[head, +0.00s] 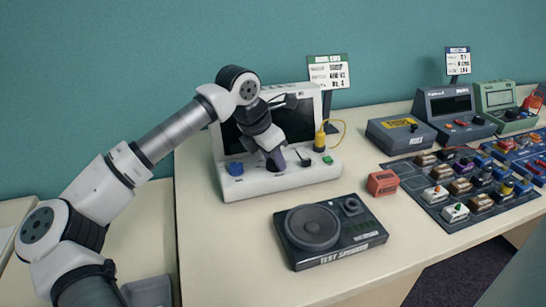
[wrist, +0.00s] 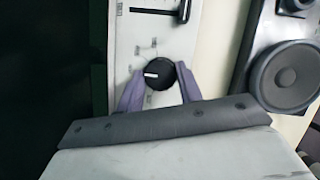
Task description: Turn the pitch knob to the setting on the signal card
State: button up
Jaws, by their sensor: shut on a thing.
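The pitch knob (wrist: 160,74) is round and black, on the white panel of a console (head: 285,180). Its white pointer line points left in the wrist view, with small tick marks around it that are too small to read. My gripper (wrist: 160,82) is shut on the knob, its purple fingers on either side. In the head view my gripper (head: 273,160) reaches down onto the console's front panel and hides the knob. A signal card (head: 329,73) with a green header stands behind the console; its lettering is too small to read surely.
A blue part (head: 235,169) and a yellow plug (head: 320,138) with a cable sit on the console. A black test speaker (head: 345,245) lies in front, and a red block (head: 383,183) to the right. Several small modules fill dark mats further right. The table's front is mostly clear.

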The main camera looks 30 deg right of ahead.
dwell(0.4)
jog(key=o, duration=1)
jog(key=b+v, duration=0.1)
jog(key=v, duration=1.3)
jog(key=shift+d, duration=0.1)
jog(key=shift+w+f, duration=0.1)
